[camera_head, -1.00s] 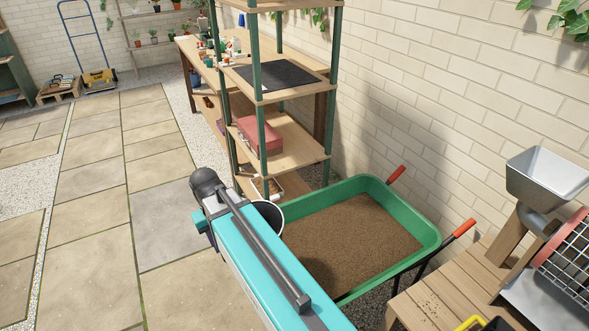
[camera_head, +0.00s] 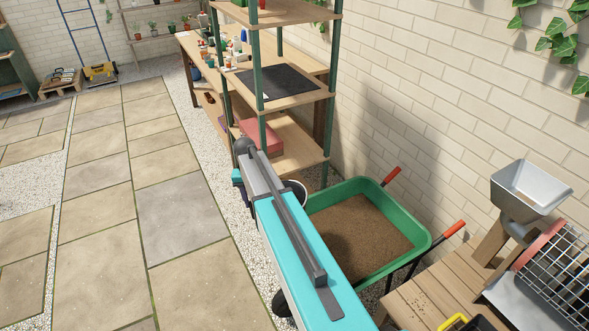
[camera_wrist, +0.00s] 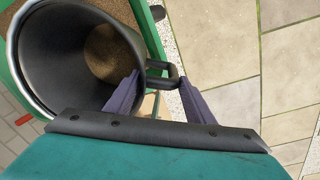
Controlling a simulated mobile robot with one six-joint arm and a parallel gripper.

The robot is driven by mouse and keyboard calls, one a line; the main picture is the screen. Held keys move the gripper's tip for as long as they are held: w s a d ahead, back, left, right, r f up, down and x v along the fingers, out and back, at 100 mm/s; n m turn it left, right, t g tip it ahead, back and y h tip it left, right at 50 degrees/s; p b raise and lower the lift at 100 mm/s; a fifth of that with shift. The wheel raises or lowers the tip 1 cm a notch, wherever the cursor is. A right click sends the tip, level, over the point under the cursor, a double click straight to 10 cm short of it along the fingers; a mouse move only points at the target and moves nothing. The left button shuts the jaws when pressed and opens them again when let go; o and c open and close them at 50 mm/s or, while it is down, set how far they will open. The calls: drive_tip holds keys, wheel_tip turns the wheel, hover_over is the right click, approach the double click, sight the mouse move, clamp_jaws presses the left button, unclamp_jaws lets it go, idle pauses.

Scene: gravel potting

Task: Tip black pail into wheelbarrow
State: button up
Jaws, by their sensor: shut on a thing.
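The black pail (camera_wrist: 62,62) fills the upper left of the wrist view, its mouth facing the camera. Brown grainy material (camera_wrist: 108,52) shows deep inside it. My gripper (camera_wrist: 160,84) has its two dark fingers at the pail's side handle and is shut on it. In the head view only a piece of the pail's rim (camera_head: 299,188) shows behind my arm, at the wheelbarrow's far left corner; my gripper is hidden there. The green wheelbarrow (camera_head: 412,229) holds a broad layer of brown gravel. Its green edge also shows beside the pail in the wrist view (camera_wrist: 150,38).
A wooden shelf rack (camera_head: 300,150) with green posts stands just behind the wheelbarrow. A brick wall (camera_head: 450,100) runs along the right. A slatted wooden bench (camera_head: 430,290) with a metal hopper (camera_head: 528,188) and a wire sieve (camera_head: 560,265) is at front right. Paving at left is clear.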

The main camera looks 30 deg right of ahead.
drive_tip(key=w+d+m+p, duration=0.2)
drive_tip(key=d+p, duration=0.3)
drive_tip(key=d, duration=0.5)
drive_tip(key=w+d+f+m+p, duration=0.1)
drive_tip(key=w+d+m+p, duration=0.2)
drive_tip(key=d, duration=0.7)
drive_tip(key=shift+w+d+m+p, duration=0.2)
drive_tip(key=shift+m+p, duration=0.6)
drive_tip(key=shift+p, duration=0.35)
drive_tip(key=shift+s+r, duration=0.15)
